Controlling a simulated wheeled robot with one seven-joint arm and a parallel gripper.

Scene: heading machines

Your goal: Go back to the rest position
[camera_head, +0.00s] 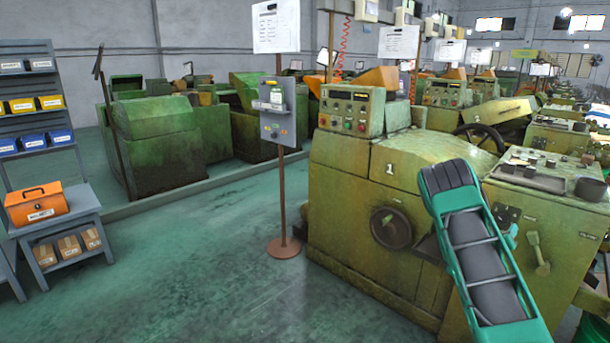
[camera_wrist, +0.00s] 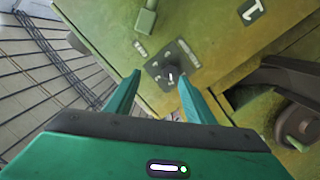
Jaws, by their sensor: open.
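In the wrist view my gripper (camera_wrist: 160,78) is open, with two teal fingers apart and nothing between them. Past the fingertips is a small dark plate with a knob (camera_wrist: 172,66) on the yellow-green machine marked 1 (camera_wrist: 215,45); I cannot tell whether the fingers touch it. In the head view this machine (camera_head: 350,180) stands right of centre. My teal and black arm reaches across its front right side, and my gripper cannot be made out there. No rest position is marked in either view.
A handwheel (camera_head: 390,228) sticks out of the machine's front. A sign stand (camera_head: 283,190) stands to its left. A grey shelf (camera_head: 75,205) with an orange toolbox (camera_head: 37,203) is at far left.

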